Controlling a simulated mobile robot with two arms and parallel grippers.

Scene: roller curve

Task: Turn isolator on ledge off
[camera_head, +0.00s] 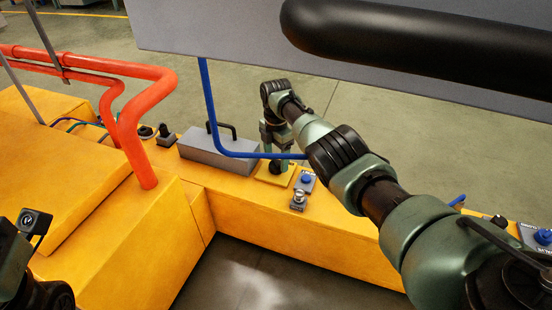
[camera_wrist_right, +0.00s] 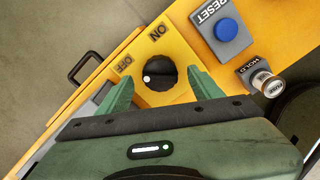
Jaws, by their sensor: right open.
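The isolator is a black round knob (camera_wrist_right: 160,72) on a yellow plate (camera_wrist_right: 162,97) lettered ON and OFF. A small white mark shows on the knob's left part in the right wrist view; I cannot tell its setting. In the head view the knob (camera_head: 277,168) sits on the orange ledge (camera_head: 335,222), under my right gripper (camera_head: 276,153). My right gripper (camera_wrist_right: 163,88) is open, its green fingers to either side of the knob in the wrist view, with no grip on it. Part of my left arm shows at the lower left, but its fingers do not.
A blue RESET button (camera_wrist_right: 226,29) and a HOLD knob (camera_wrist_right: 266,84) stand beside the isolator. A grey box with a black handle (camera_head: 220,149) is to its left. A blue pipe (camera_head: 211,105) and red rails (camera_head: 150,98) rise nearby. A grey panel (camera_head: 220,35) hangs above.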

